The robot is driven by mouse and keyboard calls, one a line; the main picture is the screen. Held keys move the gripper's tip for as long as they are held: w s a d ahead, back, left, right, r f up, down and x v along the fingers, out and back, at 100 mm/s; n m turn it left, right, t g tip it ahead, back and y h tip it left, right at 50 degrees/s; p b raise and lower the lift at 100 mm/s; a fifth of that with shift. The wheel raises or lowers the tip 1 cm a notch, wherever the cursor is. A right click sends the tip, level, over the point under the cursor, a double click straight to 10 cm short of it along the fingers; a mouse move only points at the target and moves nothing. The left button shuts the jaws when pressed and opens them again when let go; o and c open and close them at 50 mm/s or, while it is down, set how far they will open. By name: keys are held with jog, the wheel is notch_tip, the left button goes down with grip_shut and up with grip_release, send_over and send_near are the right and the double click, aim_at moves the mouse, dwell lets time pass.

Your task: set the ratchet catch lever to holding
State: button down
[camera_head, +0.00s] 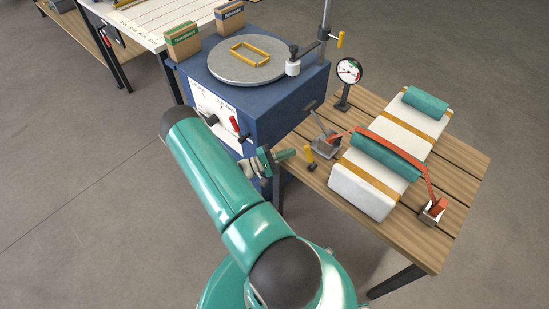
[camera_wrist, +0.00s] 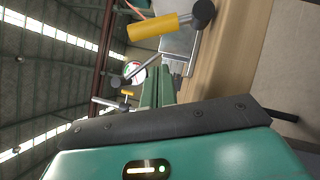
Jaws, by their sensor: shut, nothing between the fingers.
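The ratchet (camera_head: 325,146) is a grey metal bracket at the near left end of the red strap (camera_head: 392,146). A short yellow-handled lever (camera_head: 310,155) sits just left of it and looks like the catch lever. In the wrist view its yellow grip (camera_wrist: 152,28) is large at the top, joined by a short rod to a dark round pivot beside the grey bracket (camera_wrist: 180,45). My gripper (camera_head: 287,154) is shut and empty, just left of the yellow grip with a small gap. Its green fingers (camera_wrist: 160,86) also show in the wrist view. I cannot tell the lever's setting.
The strap crosses a white padded load (camera_head: 362,190) with a teal roll (camera_head: 385,157) on the wooden table (camera_head: 455,200). A dial gauge (camera_head: 348,71) stands behind the ratchet. A blue cabinet (camera_head: 285,115) with a round plate (camera_head: 240,75) stands behind my gripper.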

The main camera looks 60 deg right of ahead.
aim_at(307, 154)
jog(key=shift+s+r, duration=0.4)
jog(key=shift+s, duration=0.45)
jog(key=shift+s+r, duration=0.4)
jog(key=shift+s, duration=0.45)
jog(key=shift+s+r+m+y, duration=0.3)
jog(key=shift+m+y, duration=0.2)
jog(key=shift+m, duration=0.2)
jog(key=shift+s+a+r+m+y, duration=0.1)
jog(key=shift+s+r+m+y, duration=0.2)
jog(key=shift+m, duration=0.3)
jog(key=shift+s+a+r+m+t+y, duration=0.1)
jog(key=shift+s+r+m+t+y, duration=0.45)
jog(key=shift+m, duration=0.55)
jog(key=shift+s+a+r+m+t+y, duration=0.1)
jog(key=shift+s+r+m+t+y, duration=0.05)
jog(key=shift+s+m+t+y, duration=0.3)
jog(key=shift+s+a+r+m+t+y, duration=0.1)
jog(key=shift+s+m+t, duration=0.1)
jog(key=shift+s+m, duration=0.35)
jog(key=shift+s, duration=0.45)
